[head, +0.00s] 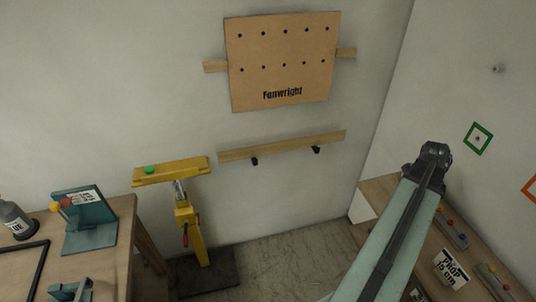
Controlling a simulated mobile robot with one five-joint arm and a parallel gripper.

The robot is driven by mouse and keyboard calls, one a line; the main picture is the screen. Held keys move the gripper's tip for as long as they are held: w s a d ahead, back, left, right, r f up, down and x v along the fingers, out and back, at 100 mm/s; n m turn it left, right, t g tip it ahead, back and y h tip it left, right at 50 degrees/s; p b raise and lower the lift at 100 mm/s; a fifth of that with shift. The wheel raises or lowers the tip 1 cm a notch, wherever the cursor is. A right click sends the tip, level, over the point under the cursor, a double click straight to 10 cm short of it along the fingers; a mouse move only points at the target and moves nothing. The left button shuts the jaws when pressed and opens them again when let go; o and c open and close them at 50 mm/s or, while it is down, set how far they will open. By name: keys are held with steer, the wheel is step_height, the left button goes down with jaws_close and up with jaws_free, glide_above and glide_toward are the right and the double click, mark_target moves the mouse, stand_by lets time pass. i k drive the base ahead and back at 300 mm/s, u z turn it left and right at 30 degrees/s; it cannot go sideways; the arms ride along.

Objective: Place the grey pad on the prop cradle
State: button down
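No small grey pad can be made out for sure. A yellow prop stand (190,215) stands upright on the floor left of centre, with a yellow crosspiece (180,171) on top. A green round spot (150,170) shows on the crosspiece. I cannot tell which part is the prop cradle. A dark grey plate (212,274) lies under the stand's foot. My teal arm reaches up from the lower right. Its dark end (434,156) is well right of the stand and over the right-hand table's area. The fingers and anything in them cannot be made out.
A left table (120,262) holds a teal bracket (88,232), a grey bottle (16,218) and a black frame (30,272). A right table (385,190) bears a "PROP 15 cm" sign (452,268). A pegboard (283,60) and wooden rail (290,145) are on the wall. Floor between is clear.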

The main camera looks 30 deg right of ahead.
mark_target(191, 163)
steer(key=z, duration=0.3)
steer(key=i, duration=0.7)
steer(key=u, duration=2.75)
